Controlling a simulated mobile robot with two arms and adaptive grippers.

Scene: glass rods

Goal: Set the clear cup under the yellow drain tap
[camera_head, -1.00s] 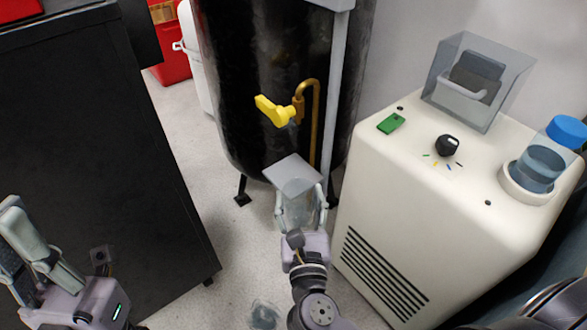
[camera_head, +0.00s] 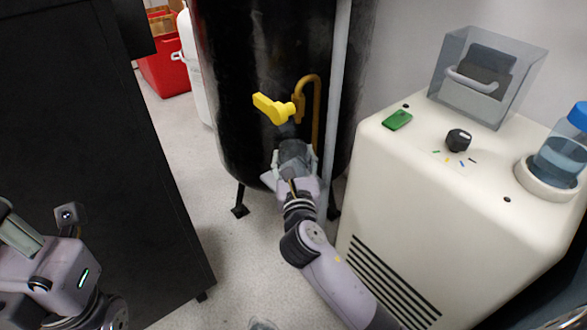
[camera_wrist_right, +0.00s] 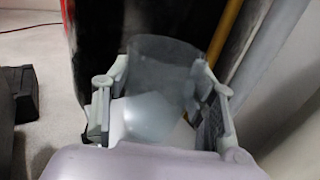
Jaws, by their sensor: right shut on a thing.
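The clear cup (camera_head: 296,153) is held between the fingers of my right gripper (camera_head: 294,163), just below the yellow drain tap (camera_head: 272,108). In the right wrist view the cup (camera_wrist_right: 160,70) stands upright between the two fingers (camera_wrist_right: 160,95). A pale flat plate (camera_head: 269,180) shows beside the gripper and through the cup; I cannot tell whether the cup touches it. The tap sits on the front of a black tank (camera_head: 262,60). My left gripper (camera_head: 22,235) is at the lower left, partly cut off, away from the cup.
A white machine (camera_head: 400,190) stands to the right, carrying a clear bin (camera_head: 488,75), a green piece (camera_head: 397,119), a black knob (camera_head: 458,140) and a blue-capped bottle (camera_head: 562,150). A black cabinet (camera_head: 90,130) is at the left. A brass pipe (camera_head: 316,100) runs down beside the tap.

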